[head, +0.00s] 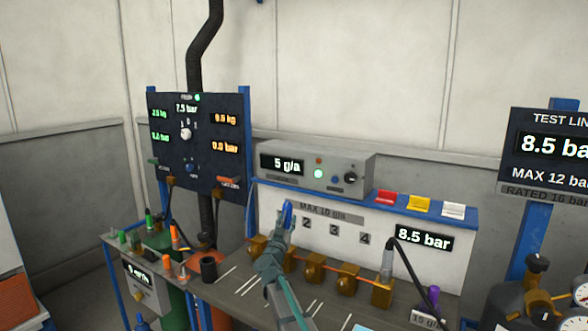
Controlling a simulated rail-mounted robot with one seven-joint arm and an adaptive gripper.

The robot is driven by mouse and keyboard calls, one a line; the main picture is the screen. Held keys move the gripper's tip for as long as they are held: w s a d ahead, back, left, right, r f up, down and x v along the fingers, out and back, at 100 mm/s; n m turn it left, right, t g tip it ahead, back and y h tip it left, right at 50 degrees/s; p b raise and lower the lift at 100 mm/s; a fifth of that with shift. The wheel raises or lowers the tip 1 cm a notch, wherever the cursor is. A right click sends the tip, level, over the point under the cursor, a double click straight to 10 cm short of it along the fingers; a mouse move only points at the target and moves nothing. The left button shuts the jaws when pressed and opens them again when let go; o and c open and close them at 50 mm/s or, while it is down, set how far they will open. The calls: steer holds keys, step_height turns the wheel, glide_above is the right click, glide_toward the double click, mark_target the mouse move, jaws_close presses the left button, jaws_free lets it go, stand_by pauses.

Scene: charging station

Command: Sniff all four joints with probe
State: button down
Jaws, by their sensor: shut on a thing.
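My gripper (279,242) is in the middle of the head view, in front of the white test panel (270,200). It is shut on a slim blue item (287,214), which seems to be the probe and points upward. The arm hides part of the brass pipe row and the panel's first number. Brass joints show left of the gripper (257,247) and right of it (318,268), (347,279). Numbers 2, 3 and 4 are on the panel above. Whether the probe touches anything cannot be told. The grey meter box (325,165) reads "5 g/a" with a green light lit.
A panel display (423,239) reads 8.5 bar. A grey connector (387,262) with a black hose stands at the pipe's right end. Red (386,197), yellow and white blocks sit on the blue ledge. A black cup (208,268) and small fittings stand on the left bench.

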mark_target(288, 211)
steer(key=shift+s+d+r+p, duration=0.2)
steer(key=shift+s+r+p, duration=0.75)
steer(key=shift+r+p, duration=0.35)
steer(key=shift+s+d+r+p, duration=0.15)
steer(key=shift+s+r+p, duration=0.8)
steer(key=shift+r+p, duration=0.3)
